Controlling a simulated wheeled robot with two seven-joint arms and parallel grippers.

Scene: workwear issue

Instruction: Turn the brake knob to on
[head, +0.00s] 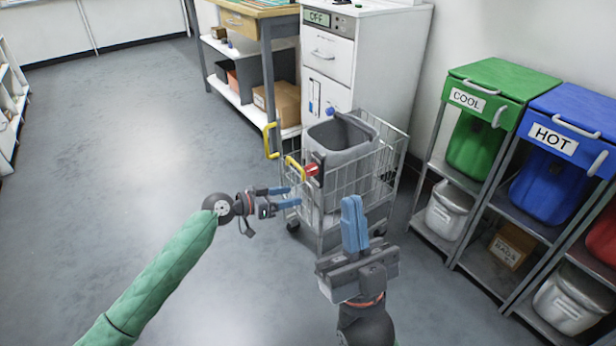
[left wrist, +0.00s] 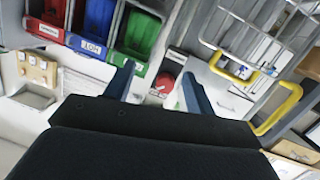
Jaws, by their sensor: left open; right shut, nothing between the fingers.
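The brake knob (head: 312,169) is red and sits on a dark mount at the near upper edge of the wire cart (head: 345,207), beside a yellow handle (head: 295,168). My left gripper (head: 285,196) is open and empty, a little left of and below the knob in the head view. In the left wrist view the red knob (left wrist: 165,81) shows beyond and between the two blue fingertips (left wrist: 158,75), apart from them. Which setting the knob points to is too small to read. My right gripper (head: 353,203) is shut and empty, in front of the cart.
A grey bin (head: 343,142) stands in the cart. Behind are a white cabinet (head: 367,55) with an OFF display and a workbench (head: 258,10). Green COOL (head: 490,80) and blue HOT (head: 572,112) bins stand on racks at right. The left floor is clear.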

